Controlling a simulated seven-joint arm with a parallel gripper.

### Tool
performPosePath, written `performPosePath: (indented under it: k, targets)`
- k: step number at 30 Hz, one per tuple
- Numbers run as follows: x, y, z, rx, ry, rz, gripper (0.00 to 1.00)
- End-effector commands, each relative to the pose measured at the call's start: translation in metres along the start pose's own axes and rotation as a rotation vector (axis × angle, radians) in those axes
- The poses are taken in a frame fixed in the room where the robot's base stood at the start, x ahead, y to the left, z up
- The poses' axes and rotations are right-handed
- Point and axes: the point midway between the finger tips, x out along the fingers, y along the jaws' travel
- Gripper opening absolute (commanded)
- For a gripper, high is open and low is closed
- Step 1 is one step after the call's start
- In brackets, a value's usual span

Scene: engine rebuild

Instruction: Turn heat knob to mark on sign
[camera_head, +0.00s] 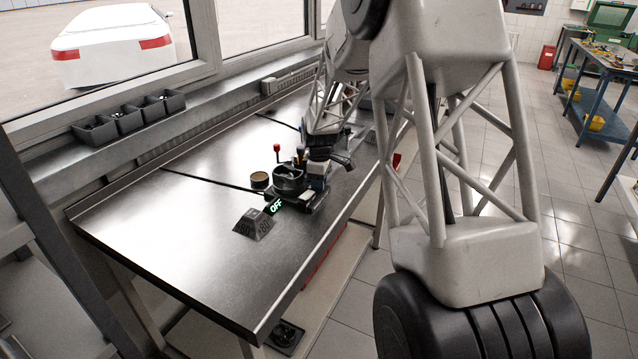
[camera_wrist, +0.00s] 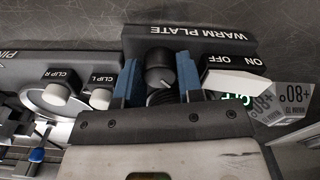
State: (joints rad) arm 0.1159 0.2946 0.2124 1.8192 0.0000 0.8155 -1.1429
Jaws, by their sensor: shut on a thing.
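The heat knob (camera_wrist: 159,68) is a round black knob with a pale pointer line, on a dark panel labelled WARM PLATE (camera_wrist: 195,38) in the wrist view. My gripper (camera_wrist: 158,80) has its blue fingers on the knob's two sides and is shut on it. The sign (camera_wrist: 290,100), a grey block with figures like 80, stands right of the panel, upside down in this view. In the head view the sign (camera_head: 254,224) sits on the bench beside a green OFF display (camera_head: 276,206). The knob is hidden there by my arm.
A white ON/OFF switch (camera_wrist: 238,82) lies close right of my gripper. CLIP L (camera_wrist: 101,98) and CLIP R (camera_wrist: 56,94) knobs are on the left. A red-balled lever (camera_head: 277,148) and a round tin (camera_head: 260,180) stand nearby. The bench's front-left area (camera_head: 170,230) is clear.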

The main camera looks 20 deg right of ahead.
Motion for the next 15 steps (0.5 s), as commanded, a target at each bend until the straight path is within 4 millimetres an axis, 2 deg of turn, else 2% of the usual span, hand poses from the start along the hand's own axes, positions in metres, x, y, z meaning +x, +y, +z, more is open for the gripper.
performPosePath:
  k: [15]
  targets:
    - [-0.0011,0.0001,0.0005,0.451,0.0,0.0,0.11]
